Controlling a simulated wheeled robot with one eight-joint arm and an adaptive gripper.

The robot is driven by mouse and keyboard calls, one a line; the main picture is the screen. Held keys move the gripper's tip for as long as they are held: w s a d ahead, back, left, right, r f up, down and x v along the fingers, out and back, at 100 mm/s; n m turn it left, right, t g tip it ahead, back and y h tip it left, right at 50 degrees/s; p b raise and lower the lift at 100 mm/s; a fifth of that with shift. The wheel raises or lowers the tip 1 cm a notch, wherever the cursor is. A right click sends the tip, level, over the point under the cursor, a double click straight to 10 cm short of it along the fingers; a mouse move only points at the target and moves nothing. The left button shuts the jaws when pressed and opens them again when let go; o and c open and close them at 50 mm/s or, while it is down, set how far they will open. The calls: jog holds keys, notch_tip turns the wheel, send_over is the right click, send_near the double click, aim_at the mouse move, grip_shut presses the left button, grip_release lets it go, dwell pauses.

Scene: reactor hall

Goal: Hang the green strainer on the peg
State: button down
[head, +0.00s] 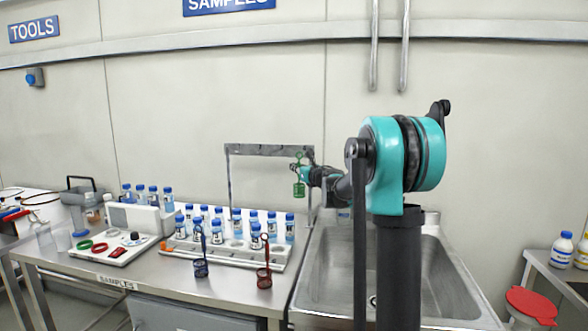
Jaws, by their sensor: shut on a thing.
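The green strainer (299,188) hangs upright, small cup down, from my gripper (299,168), which is shut on its upper part. They are near the right end of a grey metal frame (262,150), above the back of the table and beside the sink. No distinct peg can be made out on the frame; my gripper and arm cover part of its right end. I cannot tell whether the strainer touches the frame. A blue strainer (201,269) and a red strainer (264,281) are upright at the table's front, handles up.
A rack (222,252) with several blue-capped bottles stands below the frame. A steel sink (420,270) lies to the right, partly behind my arm. A white panel (112,246) with coloured rings and a grey carrier (84,190) are at left. A red lid (532,305) is at lower right.

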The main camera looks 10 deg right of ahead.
jog(key=w+d+f, duration=0.1)
jog(key=w+d, duration=0.1)
jog(key=w, duration=0.4)
jog(key=shift+w+f, duration=0.15)
jog(key=shift+w, duration=0.1)
dwell(0.6)
jog(key=shift+d+f, duration=0.1)
dwell(0.5)
jog(key=c, duration=1.5)
grip_release()
jog(key=shift+c, duration=0.2)
